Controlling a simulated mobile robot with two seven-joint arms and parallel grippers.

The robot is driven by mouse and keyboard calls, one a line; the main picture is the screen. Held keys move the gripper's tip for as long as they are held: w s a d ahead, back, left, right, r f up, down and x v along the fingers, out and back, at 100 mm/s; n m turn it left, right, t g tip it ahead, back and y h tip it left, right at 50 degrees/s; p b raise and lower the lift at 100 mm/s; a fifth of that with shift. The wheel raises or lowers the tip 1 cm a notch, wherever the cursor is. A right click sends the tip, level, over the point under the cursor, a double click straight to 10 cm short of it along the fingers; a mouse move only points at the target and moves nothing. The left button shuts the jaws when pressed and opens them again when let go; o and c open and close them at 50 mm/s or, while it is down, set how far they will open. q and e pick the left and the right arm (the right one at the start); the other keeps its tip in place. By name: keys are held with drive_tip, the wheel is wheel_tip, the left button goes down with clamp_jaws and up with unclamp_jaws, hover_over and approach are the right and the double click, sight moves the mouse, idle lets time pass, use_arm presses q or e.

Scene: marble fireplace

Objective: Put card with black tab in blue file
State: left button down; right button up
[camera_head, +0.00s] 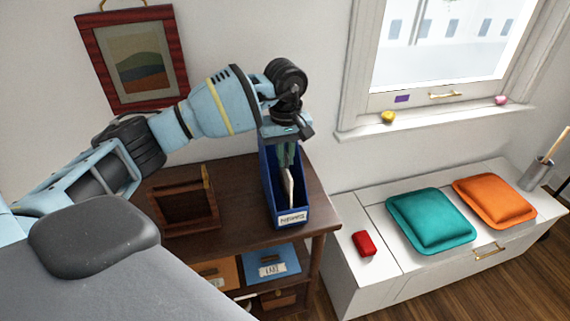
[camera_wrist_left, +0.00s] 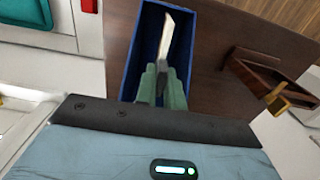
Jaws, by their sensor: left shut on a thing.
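The blue file (camera_head: 269,193) is a tall, narrow, open-topped holder with a white label on its front, standing on the brown wooden table. My left gripper (camera_head: 287,158) points down at the file's opening, its greenish fingers shut on a pale card (camera_head: 289,188). The card stands on edge, with its visible part within the file's outline; I cannot tell whether it touches the bottom. In the left wrist view, the card (camera_wrist_left: 167,40) sticks out from between the fingertips (camera_wrist_left: 162,78), between the walls of the blue file (camera_wrist_left: 151,20). No black tab can be made out. My right gripper is not in view.
A wooden box (camera_head: 184,232) with an upright brass-coloured piece stands left of the file. An orange (camera_head: 220,271) and a blue labelled container (camera_head: 272,266) sit on the shelf below. A white bench (camera_head: 345,268) with a red item (camera_head: 363,243) and cushions is at right.

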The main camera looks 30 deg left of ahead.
use_arm(q)
drive_tip(key=shift+f, duration=1.5)
drive_tip(key=shift+f, duration=0.15)
drive_tip(key=c, duration=1.5)
unclamp_jaws()
wheel_tip(320, 180, up, 12)
drive_tip(key=shift+r, duration=0.2)
